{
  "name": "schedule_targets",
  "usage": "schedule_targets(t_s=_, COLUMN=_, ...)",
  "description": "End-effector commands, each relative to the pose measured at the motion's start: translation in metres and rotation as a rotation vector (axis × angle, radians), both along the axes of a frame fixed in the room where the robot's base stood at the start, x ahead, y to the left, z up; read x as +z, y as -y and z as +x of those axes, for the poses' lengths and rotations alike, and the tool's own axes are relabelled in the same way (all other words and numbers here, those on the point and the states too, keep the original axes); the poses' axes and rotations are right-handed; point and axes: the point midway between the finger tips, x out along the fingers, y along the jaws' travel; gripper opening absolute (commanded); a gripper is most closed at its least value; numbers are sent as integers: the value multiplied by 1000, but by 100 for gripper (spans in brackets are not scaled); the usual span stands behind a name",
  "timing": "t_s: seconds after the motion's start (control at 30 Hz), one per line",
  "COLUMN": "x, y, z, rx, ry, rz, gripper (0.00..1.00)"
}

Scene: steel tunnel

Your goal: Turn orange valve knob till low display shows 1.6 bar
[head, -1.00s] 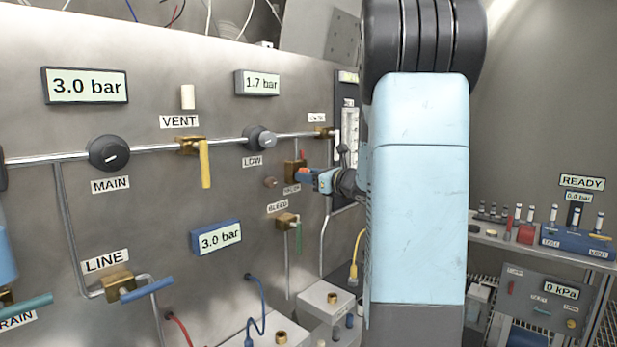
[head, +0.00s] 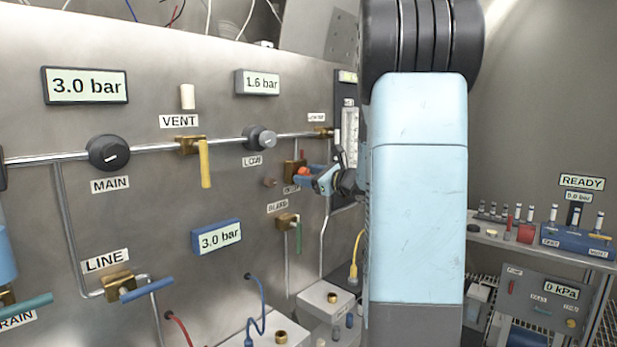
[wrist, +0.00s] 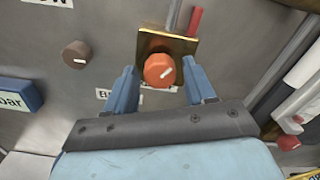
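The orange valve knob (wrist: 159,70) sits on a brass block in the wrist view, with a white pointer mark slanting up to the right. It also shows in the head view (head: 303,171). My gripper (wrist: 163,88) is open, with one blue finger on each side of the knob and visible gaps between. In the head view my gripper (head: 312,177) is at the panel by the knob. The low display (head: 261,83) reads 1.6 bar, above the black LOW knob (head: 260,138).
A brown knob (wrist: 76,54) is left of the orange knob. A red lever (wrist: 195,21) stands just above its block. A bleed valve with a green handle (head: 298,238) hangs below. The main display (head: 85,86) and the lower display (head: 217,237) read 3.0 bar.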

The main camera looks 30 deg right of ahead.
Motion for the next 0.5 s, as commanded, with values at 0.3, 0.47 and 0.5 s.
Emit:
schedule_targets(t_s=0.3, x=0, y=1, z=-1, rx=-1, ry=0, rz=0, gripper=61)
schedule_targets(t_s=0.47, x=0, y=5, z=-11, rx=-3, ry=1, rz=1, gripper=61)
schedule_targets(t_s=0.5, x=0, y=7, z=-17, rx=-4, ry=1, rz=1, gripper=61)
